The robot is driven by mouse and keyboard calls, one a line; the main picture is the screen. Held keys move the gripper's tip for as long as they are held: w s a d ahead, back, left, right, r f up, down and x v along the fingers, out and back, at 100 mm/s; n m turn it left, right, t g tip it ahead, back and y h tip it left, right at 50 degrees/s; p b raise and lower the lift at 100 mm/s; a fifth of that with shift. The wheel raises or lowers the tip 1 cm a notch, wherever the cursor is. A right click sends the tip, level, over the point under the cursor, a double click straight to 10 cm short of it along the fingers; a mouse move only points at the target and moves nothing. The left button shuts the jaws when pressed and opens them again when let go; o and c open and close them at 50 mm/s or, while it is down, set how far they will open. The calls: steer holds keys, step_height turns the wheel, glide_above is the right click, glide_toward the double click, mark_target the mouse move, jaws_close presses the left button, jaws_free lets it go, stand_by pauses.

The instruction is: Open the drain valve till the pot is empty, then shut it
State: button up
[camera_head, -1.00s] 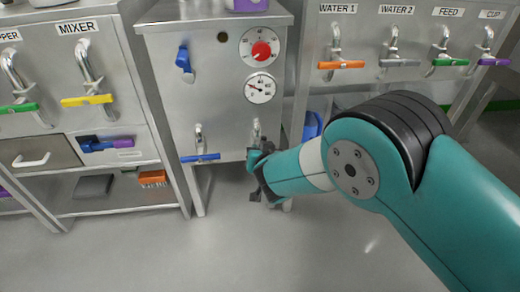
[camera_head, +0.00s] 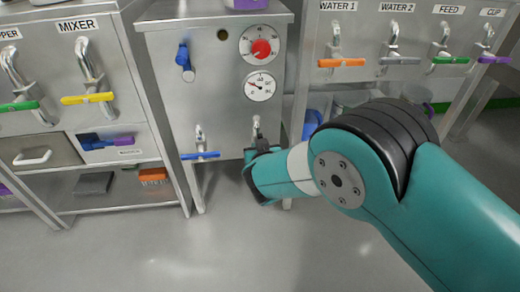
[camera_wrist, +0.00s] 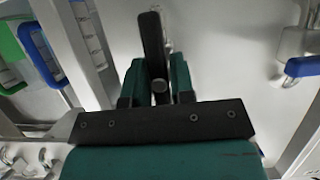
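A steel cabinet (camera_head: 222,100) carries a red-centred dial (camera_head: 262,46), a white gauge (camera_head: 260,86) and two low taps. The left tap has a blue lever (camera_head: 200,155), lying level; it also shows in the wrist view (camera_wrist: 303,66). The right tap (camera_head: 256,127) is partly hidden by my gripper (camera_head: 262,150). In the wrist view a black lever (camera_wrist: 153,42) stands between the two teal fingers of my gripper (camera_wrist: 159,78), which look closed against its sides. No label on either tap is readable, and no pot or flow is clearly in view.
A blue lever (camera_head: 184,58) sits higher on the cabinet. The mixer tap (camera_head: 87,98) is to the left. Labelled taps with orange (camera_head: 341,63), grey, green and purple levers are to the right. A blue container (camera_head: 312,123) is behind my arm. The floor in front is clear.

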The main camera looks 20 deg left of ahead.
steer(key=o, duration=0.3)
steer(key=shift+s, duration=0.1)
steer(key=p+v, duration=0.5)
steer(key=v, duration=1.2)
steer(key=shift+s+p, duration=0.15)
steer(key=shift+p, duration=0.2)
steer(key=shift+d, duration=0.1)
